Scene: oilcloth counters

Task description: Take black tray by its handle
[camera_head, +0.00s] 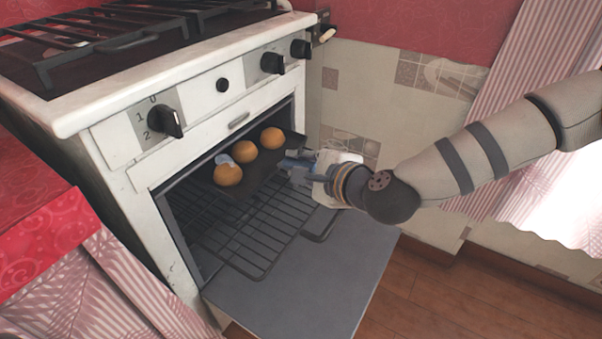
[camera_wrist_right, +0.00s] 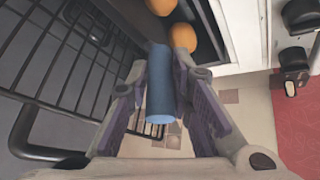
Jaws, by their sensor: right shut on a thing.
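The black tray (camera_head: 262,174) sits tilted in the open oven, above the wire rack, with several round orange-brown buns (camera_head: 272,138) on it. In the right wrist view the dark tray (camera_wrist_right: 147,24) shows at the top, with two buns partly in sight. Its blue cylindrical handle (camera_wrist_right: 161,85) lies between my right gripper's fingers. My right gripper (camera_head: 303,166) reaches in from the right at the oven mouth and is shut on the handle, which it mostly hides in the head view. My left gripper is not in view.
The wire rack (camera_head: 248,230) lies below the tray. The oven door (camera_head: 320,285) is folded down in front. The white stove (camera_head: 205,55) has black knobs and a burner grate on top. A red counter (camera_head: 30,200) stands at the left. Tiled wall and pink curtains are at the right.

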